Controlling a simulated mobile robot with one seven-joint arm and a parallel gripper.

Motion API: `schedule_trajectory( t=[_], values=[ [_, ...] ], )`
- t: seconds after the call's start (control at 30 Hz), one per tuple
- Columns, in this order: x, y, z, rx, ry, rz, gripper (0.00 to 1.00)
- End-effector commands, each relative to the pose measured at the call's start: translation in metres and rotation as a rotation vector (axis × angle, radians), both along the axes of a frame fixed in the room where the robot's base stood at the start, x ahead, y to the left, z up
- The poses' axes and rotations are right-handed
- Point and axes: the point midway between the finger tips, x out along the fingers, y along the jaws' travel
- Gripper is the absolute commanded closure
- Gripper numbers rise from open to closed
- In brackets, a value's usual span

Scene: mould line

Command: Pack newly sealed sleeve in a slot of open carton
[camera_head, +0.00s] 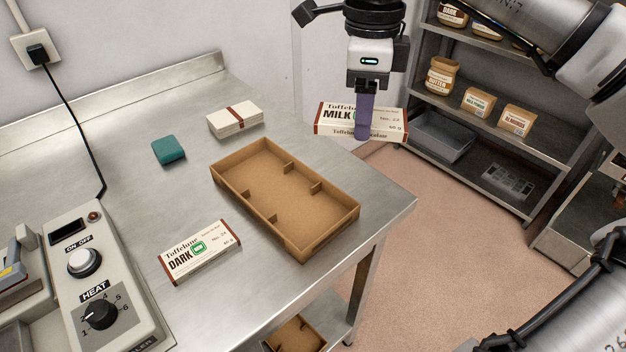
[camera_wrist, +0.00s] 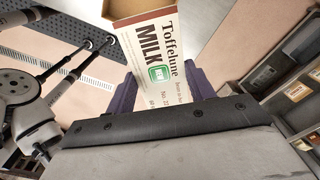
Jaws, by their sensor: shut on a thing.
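My gripper (camera_head: 364,115) is shut on a white and brown Toffelune MILK sleeve (camera_head: 333,117). It holds the sleeve in the air past the table's right back edge. In the wrist view the MILK sleeve (camera_wrist: 152,62) sits between the purple fingers (camera_wrist: 160,90), with a green mark on its face. The open carton (camera_head: 262,182) is a shallow brown tray with small divider tabs along its walls. It stands empty on the steel table, left of and below the gripper. A Toffelune DARK sleeve (camera_head: 200,252) with a green mark lies on the table in front of the carton.
A banded stack of cards (camera_head: 235,120) and a teal block (camera_head: 168,150) lie behind the carton. The heat sealer's control box (camera_head: 97,290) stands at the left front. Another carton (camera_head: 296,335) is below the table.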

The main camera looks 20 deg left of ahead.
Motion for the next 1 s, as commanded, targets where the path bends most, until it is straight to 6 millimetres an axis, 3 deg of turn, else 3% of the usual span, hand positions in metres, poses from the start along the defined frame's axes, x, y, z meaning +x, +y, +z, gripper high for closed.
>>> schedule_trajectory(
  t=[0.03,0.2,0.4,0.6,1.0],
  values=[
    [-0.002,0.008,-0.018,-0.002,0.004,0.097,0.67],
    [-0.009,0.033,-0.066,0.001,0.01,0.441,0.67],
    [-0.022,0.056,-0.108,0.009,0.013,0.766,0.67],
    [-0.03,0.067,-0.127,0.016,0.013,0.924,0.67],
    [-0.031,0.068,-0.147,0.016,0.013,0.944,0.67]
  ],
)
